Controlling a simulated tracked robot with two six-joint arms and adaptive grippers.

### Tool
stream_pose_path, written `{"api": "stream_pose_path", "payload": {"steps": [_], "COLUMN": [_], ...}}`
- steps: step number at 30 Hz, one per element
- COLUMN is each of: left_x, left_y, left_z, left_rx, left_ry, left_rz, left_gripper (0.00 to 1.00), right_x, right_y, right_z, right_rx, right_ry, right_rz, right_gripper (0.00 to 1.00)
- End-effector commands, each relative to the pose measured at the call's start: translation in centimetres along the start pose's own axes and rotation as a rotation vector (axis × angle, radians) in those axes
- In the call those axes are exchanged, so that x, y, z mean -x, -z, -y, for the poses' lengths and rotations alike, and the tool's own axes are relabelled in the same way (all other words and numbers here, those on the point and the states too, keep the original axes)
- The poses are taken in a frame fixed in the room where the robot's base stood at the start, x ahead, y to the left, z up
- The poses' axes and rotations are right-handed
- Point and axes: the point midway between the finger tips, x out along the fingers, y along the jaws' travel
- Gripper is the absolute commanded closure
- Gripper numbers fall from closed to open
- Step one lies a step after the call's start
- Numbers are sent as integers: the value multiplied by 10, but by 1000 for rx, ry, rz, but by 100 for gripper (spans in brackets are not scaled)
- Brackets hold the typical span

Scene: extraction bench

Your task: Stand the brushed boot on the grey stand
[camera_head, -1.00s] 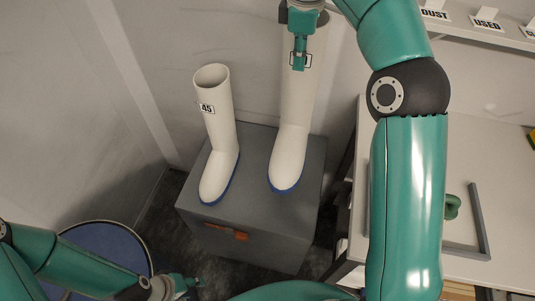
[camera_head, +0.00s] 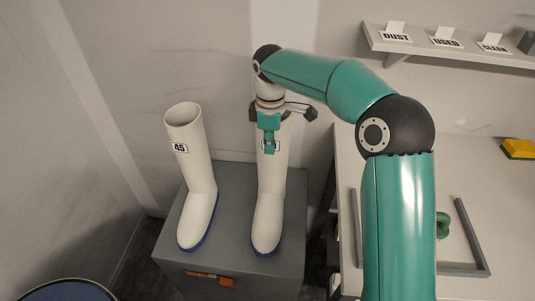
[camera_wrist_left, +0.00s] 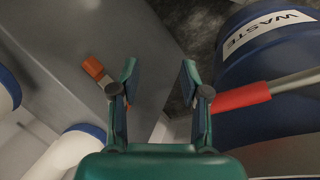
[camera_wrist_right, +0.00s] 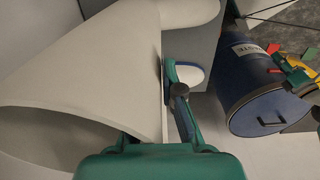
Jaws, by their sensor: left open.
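The grey stand (camera_head: 235,180) is at lower centre in the head view. A white boot with a blue sole (camera_head: 270,205) is upright over its right half; its toe looks down on the top, though contact is hard to confirm. My right gripper (camera_head: 268,140) is shut on this boot's upper shaft and partly covers its label. In the right wrist view, one finger lies against the boot's outside (camera_wrist_right: 110,65); the other is hidden. A second white boot labelled 45 (camera_head: 197,185) stands on the left half. My left gripper (camera_wrist_left: 160,75) is open and empty near the stand's side.
A blue waste bin (camera_wrist_left: 230,75) is beside my left gripper, with a red-gripped handle (camera_wrist_left: 240,97) crossing it. An orange item (camera_head: 222,281) is on the stand's front. A light table (camera_head: 480,185) and a labelled shelf (camera_head: 460,55) are at right.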

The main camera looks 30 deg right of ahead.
Motion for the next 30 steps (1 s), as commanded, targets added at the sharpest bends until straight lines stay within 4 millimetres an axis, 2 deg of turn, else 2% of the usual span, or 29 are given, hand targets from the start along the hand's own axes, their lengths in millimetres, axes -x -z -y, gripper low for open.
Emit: {"api": "stream_pose_path", "payload": {"steps": [6, 17, 18, 22, 30], "left_x": [-2, -2, -2, -2, -2], "left_y": [0, 0, 0, 0, 0], "left_z": [1, 1, 1, 1, 1], "left_rx": [0, 0, 0, 0, 0], "left_ry": [0, 0, 0, 0, 0], "left_rz": [0, 0, 0, 0, 0], "left_gripper": [54, 54, 54, 54, 54], "right_x": [-26, -30, -32, -32, -31], "right_y": [0, 0, 0, 0, 1], "right_z": [0, 0, 1, 1, 1], "right_rx": [1, 1, 2, 2, 2], "right_ry": [0, -1, 1, 1, 1], "right_rz": [1, -1, 1, 1, 1], "right_gripper": [100, 100, 89, 69, 69]}}
